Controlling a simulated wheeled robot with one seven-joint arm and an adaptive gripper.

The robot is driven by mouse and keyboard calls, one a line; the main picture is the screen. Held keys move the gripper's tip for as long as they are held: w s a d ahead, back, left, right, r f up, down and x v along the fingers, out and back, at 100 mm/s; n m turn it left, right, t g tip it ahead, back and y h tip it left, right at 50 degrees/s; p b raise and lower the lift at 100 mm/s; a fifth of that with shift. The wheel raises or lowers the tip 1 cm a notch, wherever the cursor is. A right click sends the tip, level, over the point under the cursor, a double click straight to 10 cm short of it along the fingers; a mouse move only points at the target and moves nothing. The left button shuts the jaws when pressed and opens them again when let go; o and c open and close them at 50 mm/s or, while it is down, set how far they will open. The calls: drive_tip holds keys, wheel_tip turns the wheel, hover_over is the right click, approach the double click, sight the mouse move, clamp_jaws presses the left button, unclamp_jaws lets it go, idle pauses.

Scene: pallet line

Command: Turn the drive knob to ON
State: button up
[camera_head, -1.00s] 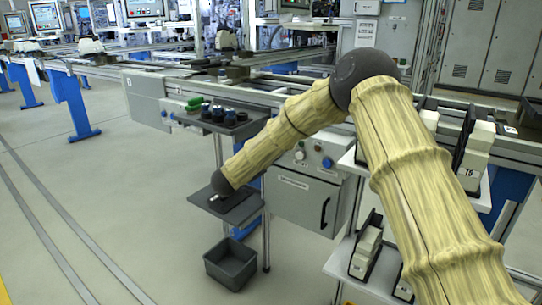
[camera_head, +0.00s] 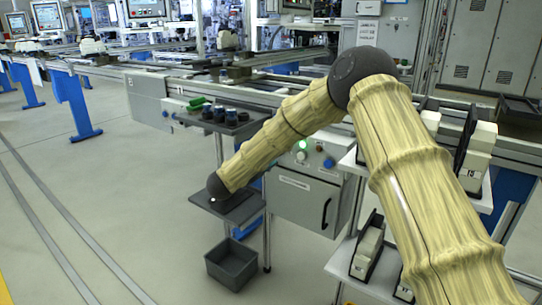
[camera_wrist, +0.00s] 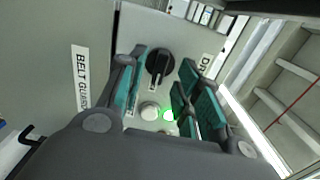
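The drive knob (camera_wrist: 159,62) is round and black with a raised grip bar, on a grey panel in the wrist view. Its bar points mostly down in that picture. My gripper (camera_wrist: 163,76) is open, with teal finger pads on either side of the knob and visible gaps; I cannot tell how deep the fingertips reach. A green lamp (camera_wrist: 168,115) glows beside a white button (camera_wrist: 149,111). The lit lamp (camera_head: 303,144) also shows in the head view, where my forearm hides the knob and fingers.
A "BELT GUARD" label (camera_wrist: 81,80) is left of the knob. The grey cabinet (camera_head: 290,203) has a black handle. A dark shelf (camera_head: 240,208) and a grey bin (camera_head: 231,265) are near my wrist. A blue button (camera_head: 328,163) is on the panel. Floor at left is clear.

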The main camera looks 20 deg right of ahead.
drive_tip(key=v, duration=1)
drive_tip(key=s+f+n+y, duration=0.3)
drive_tip(key=s+f+n, duration=0.15)
drive_tip(key=f, duration=0.55)
drive_tip(key=s+f+n+y, duration=0.4)
drive_tip(key=f+n, duration=0.2)
drive_tip(key=f, duration=0.5)
drive_tip(key=s+f+n+y, duration=0.3)
drive_tip(key=s+f+n, duration=0.15)
drive_tip(key=f, duration=0.55)
drive_tip(key=s+d+f+n+g+y, duration=0.1)
drive_tip(key=s+f+n+g+y, duration=0.2)
drive_tip(key=s+f, duration=0.65)
drive_tip(key=s+d+f+n+g+y, duration=0.1)
drive_tip(key=s+d+f+n+g, duration=0.3)
drive_tip(key=s, duration=1)
drive_tip(key=s+f+n+g, duration=0.2)
drive_tip(key=s+n, duration=0.1)
drive_tip(key=s, duration=0.7)
drive_tip(key=s+f+n+g, duration=0.1)
drive_tip(key=s+n+g, duration=0.15)
drive_tip(key=s, duration=0.65)
wheel_tip(320, 180, up, 28)
drive_tip(key=p, duration=2.7)
drive_tip(key=shift+s+d+f+n+p, duration=0.15)
drive_tip(key=shift+s+d+n+p, duration=0.1)
drive_tip(key=shift+d+n+p, duration=0.15)
